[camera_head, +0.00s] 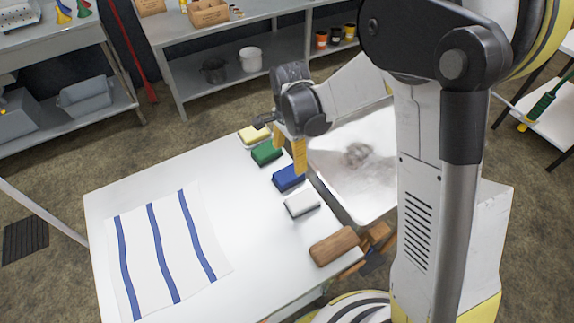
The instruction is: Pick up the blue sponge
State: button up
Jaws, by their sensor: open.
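The blue sponge (287,178) lies on the white table (150,185), in a row along its right side between a green sponge (266,153) and a white sponge (302,203). My gripper (288,150) is open, with its yellow fingers pointing down over the row. In the picture one finger overlaps the right end of the blue sponge and the other is near the green sponge. I cannot tell how high the fingertips are above them. Nothing is seen between the fingers but the table and sponges behind.
A yellow sponge (253,134) lies at the row's far end, a wooden brush (334,246) at the near end. A metal basin (352,175) adjoins the table's right edge. A blue-striped white cloth (170,250) covers the left part. The table between cloth and row is clear.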

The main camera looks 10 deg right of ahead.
aim_at(288, 173)
notch_tip(288, 173, down, 5)
jog(key=shift+f+b, duration=0.15)
jog(key=shift+b, duration=0.8)
jog(key=f, duration=0.1)
jog(key=f+b, duration=0.1)
jog(key=f, duration=0.1)
jog(key=w+f+b, duration=0.1)
jog(key=f, duration=0.1)
jog(key=shift+f, duration=0.25)
jog(key=shift+s+r, duration=0.1)
jog(key=c, duration=1.2)
